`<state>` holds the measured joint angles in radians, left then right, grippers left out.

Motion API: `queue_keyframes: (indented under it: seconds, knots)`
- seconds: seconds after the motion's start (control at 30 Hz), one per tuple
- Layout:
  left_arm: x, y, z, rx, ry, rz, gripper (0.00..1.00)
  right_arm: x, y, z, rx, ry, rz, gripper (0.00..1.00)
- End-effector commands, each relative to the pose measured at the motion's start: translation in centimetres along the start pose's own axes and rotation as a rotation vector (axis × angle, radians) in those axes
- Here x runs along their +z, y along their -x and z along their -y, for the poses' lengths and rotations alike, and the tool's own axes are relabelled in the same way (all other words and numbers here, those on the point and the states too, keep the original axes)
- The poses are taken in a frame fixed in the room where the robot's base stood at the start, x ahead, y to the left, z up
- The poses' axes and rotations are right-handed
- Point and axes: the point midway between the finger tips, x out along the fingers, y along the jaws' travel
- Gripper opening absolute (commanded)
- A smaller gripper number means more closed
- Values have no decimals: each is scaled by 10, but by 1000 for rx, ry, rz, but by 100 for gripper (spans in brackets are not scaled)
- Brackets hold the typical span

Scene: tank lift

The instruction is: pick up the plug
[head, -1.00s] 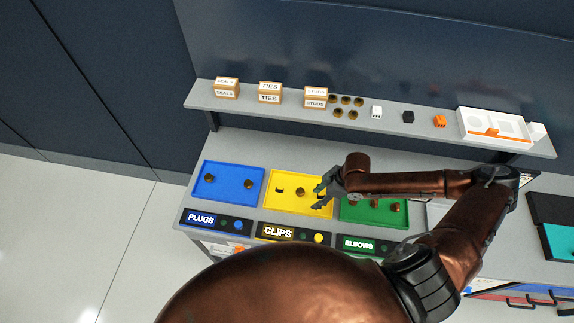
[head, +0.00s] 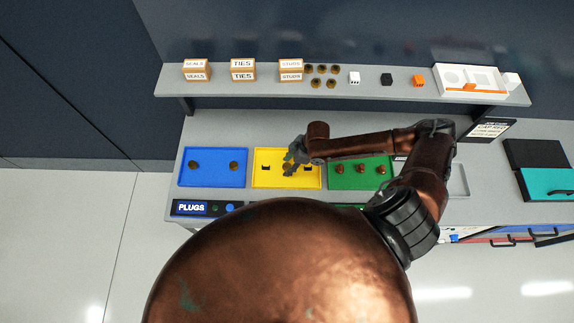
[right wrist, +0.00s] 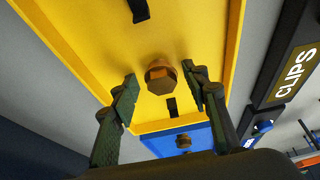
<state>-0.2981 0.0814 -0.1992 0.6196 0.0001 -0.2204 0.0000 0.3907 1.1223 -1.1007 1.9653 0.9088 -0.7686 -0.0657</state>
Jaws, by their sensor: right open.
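A brown hex-headed plug (right wrist: 161,76) sits in the yellow tray (head: 258,184), which is labelled CLIPS. In the right wrist view it is between the two fingertips of my right gripper (right wrist: 160,90), with space on both sides. The gripper is open and holds nothing. In the head view my right gripper (head: 292,160) is over the middle of the yellow tray and partly hides the plug. Two brown plugs, a left one (head: 193,165) and a right one (head: 233,165), sit in the blue tray (head: 212,182), labelled PLUGS. My left gripper is not in view.
Black clips lie in the yellow tray, one left of the plug (head: 265,167). The green tray (head: 350,184) to the right holds brown parts. A shelf (head: 220,91) with boxes and small parts runs behind. My copper body hides the front of the bench.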

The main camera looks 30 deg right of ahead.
Motion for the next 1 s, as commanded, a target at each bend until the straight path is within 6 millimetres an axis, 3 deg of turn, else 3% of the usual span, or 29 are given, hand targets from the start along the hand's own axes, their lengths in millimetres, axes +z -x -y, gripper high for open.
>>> queue_keyframes:
  seconds: [0.1, 0.27, 0.87, 1.0]
  knots:
    - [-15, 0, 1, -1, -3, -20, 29, 0, -3, 0, 0, 0, 0, 42]
    - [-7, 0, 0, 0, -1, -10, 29, 0, -3, 0, 0, 0, 0, 42]
    - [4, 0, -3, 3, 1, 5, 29, 1, -2, 0, 0, -1, 1, 0]
    - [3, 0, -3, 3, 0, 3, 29, 1, -2, 0, 0, -1, 1, 0]
